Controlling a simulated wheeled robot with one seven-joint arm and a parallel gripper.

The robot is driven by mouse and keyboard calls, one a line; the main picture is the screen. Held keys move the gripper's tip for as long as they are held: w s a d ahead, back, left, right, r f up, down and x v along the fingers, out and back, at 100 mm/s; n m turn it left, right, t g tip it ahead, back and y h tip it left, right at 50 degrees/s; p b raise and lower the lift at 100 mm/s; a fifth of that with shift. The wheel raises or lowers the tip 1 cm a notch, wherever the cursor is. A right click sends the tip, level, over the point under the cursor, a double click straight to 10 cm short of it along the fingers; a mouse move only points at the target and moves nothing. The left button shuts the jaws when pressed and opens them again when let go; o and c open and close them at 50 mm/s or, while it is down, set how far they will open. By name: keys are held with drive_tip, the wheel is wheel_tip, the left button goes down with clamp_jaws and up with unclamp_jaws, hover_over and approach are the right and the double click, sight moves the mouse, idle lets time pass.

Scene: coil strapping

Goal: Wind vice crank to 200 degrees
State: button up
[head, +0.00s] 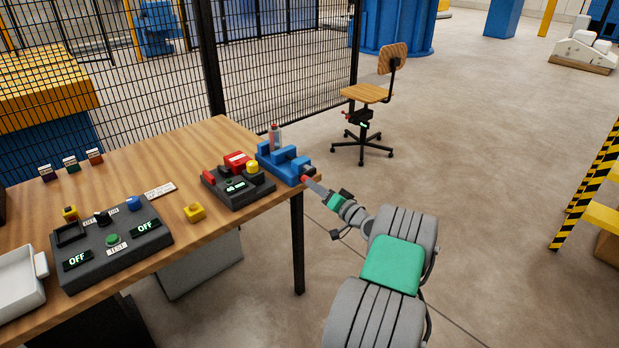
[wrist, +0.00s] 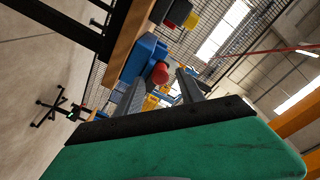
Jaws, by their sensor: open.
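The blue vice (head: 280,163) sits at the right corner of the wooden table. Its crank ends in a red knob (head: 304,180) on the side facing my arm. My gripper (head: 316,187) is at the crank, just off the table corner. In the wrist view, the blue vice (wrist: 147,50) is ahead and the red knob (wrist: 160,73) appears between my two spread fingers (wrist: 160,80). The fingers look apart from the knob, with nothing held. The crank's arm and any angle mark are too small or hidden to read.
A dark box with a display (head: 238,188) stands beside the vice. A larger control panel (head: 112,243) reading OFF, a yellow block (head: 194,212) and a white tray (head: 20,280) are further left on the table (head: 150,150).

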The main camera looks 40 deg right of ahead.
sight(309, 175)
drive_tip(key=w, duration=0.4)
drive_tip(key=shift+d, duration=0.1)
clamp_jaws()
idle(0.4)
